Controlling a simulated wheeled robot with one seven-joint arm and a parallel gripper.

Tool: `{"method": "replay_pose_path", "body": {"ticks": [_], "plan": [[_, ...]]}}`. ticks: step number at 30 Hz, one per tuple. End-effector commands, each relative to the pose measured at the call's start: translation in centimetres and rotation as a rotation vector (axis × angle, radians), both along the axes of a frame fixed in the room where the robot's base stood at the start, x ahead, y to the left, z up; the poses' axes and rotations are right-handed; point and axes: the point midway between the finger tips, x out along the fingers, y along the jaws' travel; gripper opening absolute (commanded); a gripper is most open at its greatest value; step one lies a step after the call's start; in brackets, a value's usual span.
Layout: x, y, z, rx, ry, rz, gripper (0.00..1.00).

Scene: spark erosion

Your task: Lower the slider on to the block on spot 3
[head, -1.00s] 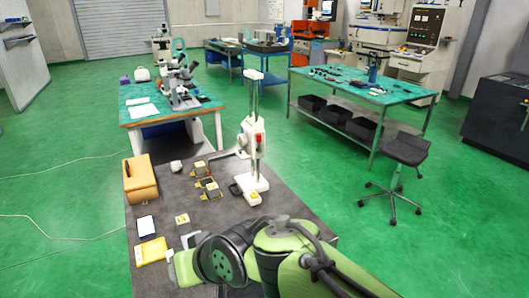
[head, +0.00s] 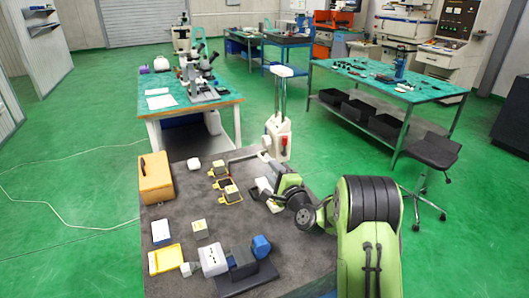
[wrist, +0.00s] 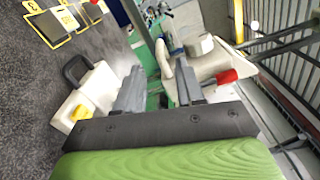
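A white upright stand with a tall twin column (head: 281,95) rises at the back right of the dark table. Its white slider (head: 276,132) has a red lever (head: 284,142), and sits low on the column behind my arm. The red lever (wrist: 227,76) also shows in the wrist view. Several small blocks (head: 231,193) sit in yellow-framed spots left of the stand; I cannot read which is spot 3. My gripper (head: 274,189) is close in front of the stand. In the wrist view its two dark fingers (wrist: 157,88) are apart, with nothing clearly held.
An orange-brown case (head: 155,180) lies at the table's left. A yellow tray (head: 165,259), a white socket box (head: 213,260) and a blue piece on a dark base (head: 261,246) stand at the front. A white piece with a black handle (wrist: 83,90) lies beside my fingers.

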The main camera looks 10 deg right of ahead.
Motion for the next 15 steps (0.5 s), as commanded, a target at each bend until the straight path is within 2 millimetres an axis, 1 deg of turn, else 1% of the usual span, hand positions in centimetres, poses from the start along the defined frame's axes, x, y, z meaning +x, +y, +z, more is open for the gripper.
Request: {"method": "replay_pose_path", "body": {"ticks": [1, 3, 6, 9, 12, 15], "plan": [[1.3, 0.5, 0.5, -0.001, -0.003, 0.004, 0.38], [3.0, 0.8, 0.4, -0.003, -0.003, 0.005, 0.38], [5.2, 1.2, 0.2, -0.003, -0.001, 0.004, 0.38], [6.9, 1.6, 0.1, -0.002, -0.001, 0.003, 0.38], [8.0, 1.7, 0.1, -0.002, -0.001, 0.002, 0.38], [8.5, 1.8, 0.0, -0.001, 0.001, 0.0, 0.38]]}}
